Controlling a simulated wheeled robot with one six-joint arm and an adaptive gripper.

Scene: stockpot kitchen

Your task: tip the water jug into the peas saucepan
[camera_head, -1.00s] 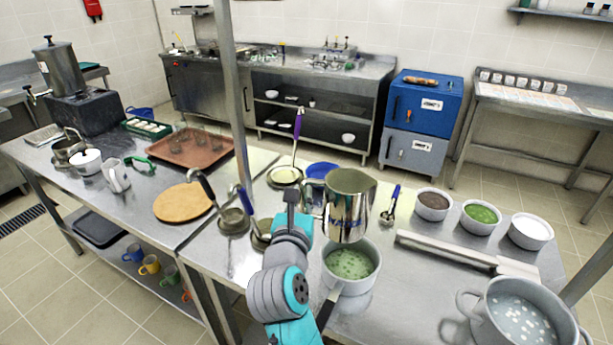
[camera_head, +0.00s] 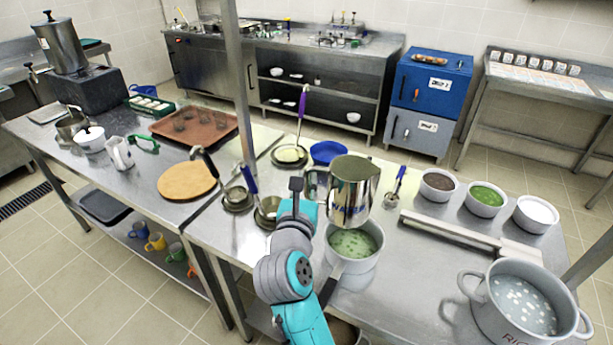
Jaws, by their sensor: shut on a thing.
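The metal water jug (camera_head: 353,195) hangs in the air above the peas saucepan. Its rim is at the top and it looks close to upright; no stream of water shows. My gripper (camera_head: 312,190) is at the jug's left side, shut on its handle, with the fingers partly hidden. The peas saucepan (camera_head: 367,267) stands on the steel table below, with green peas in liquid inside. The jug's lower part hides the back of its rim. The saucepan's dark handle (camera_head: 331,285) points toward the front, beside my arm.
A large white pot (camera_head: 480,312) stands at the front right, with a long steel tool (camera_head: 450,229) behind it. Several bowls, one with green contents (camera_head: 485,212), line the right. Ladles (camera_head: 268,212) and a round wooden board (camera_head: 186,181) lie left. A post (camera_head: 236,90) rises behind.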

